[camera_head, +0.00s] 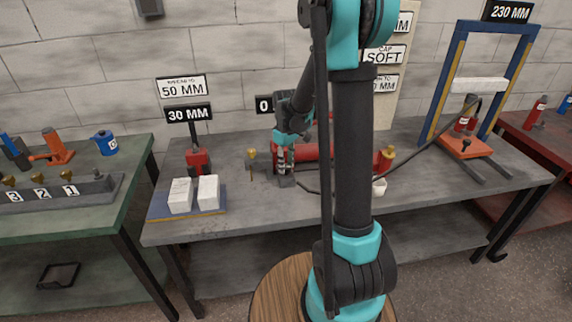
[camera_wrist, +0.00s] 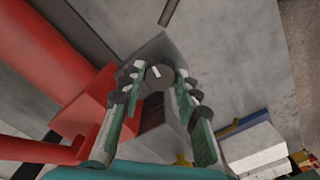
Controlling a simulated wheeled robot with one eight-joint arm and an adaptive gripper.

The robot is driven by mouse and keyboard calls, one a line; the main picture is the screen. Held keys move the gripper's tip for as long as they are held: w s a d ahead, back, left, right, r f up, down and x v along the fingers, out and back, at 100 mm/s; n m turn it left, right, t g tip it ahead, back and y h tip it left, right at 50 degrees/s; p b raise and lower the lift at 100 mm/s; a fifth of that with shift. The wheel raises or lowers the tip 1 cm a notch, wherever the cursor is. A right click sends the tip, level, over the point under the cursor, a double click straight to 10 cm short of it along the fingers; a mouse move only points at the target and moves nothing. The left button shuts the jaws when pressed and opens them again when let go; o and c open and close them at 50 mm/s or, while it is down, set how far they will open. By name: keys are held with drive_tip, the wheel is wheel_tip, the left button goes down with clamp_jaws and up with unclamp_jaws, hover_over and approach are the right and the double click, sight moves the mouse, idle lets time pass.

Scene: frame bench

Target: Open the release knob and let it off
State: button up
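The release knob (camera_wrist: 160,76) shows in the wrist view as a dark round disc with a white mark, on a grey block (camera_wrist: 172,48). My gripper (camera_wrist: 160,74) has one finger on each side of the knob, tips at its edges. The fingers stand apart; I cannot tell whether they press on it. In the head view my gripper (camera_head: 284,162) points down at a small grey block (camera_head: 285,181) on the middle bench (camera_head: 240,220). The knob itself is hidden there by my gripper.
A red cylinder (camera_head: 312,152) lies behind my gripper, close beside the fingers. A brass fitting (camera_head: 252,160) stands left. White blocks (camera_head: 208,190) sit further left, near a red jack (camera_head: 197,160). A blue-and-yellow press frame (camera_head: 447,80) stands right, with a dark hose (camera_head: 430,145) across the bench.

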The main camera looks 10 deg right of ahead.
drive_tip(key=o, duration=0.4)
drive_tip(key=shift+o, duration=0.2)
wheel_tip(320, 180, up, 12)
idle(0.4)
drive_tip(key=s+d+f+m+t, duration=0.2)
drive_tip(key=s+f+m, duration=0.2)
drive_tip(key=s, duration=0.7)
drive_tip(key=s+d+f+m+t, duration=0.2)
drive_tip(key=s+f+m, duration=0.2)
drive_tip(key=s, duration=0.7)
wheel_tip(320, 180, down, 3)
drive_tip(key=shift+s+r, duration=0.15)
drive_tip(key=shift+s, duration=0.1)
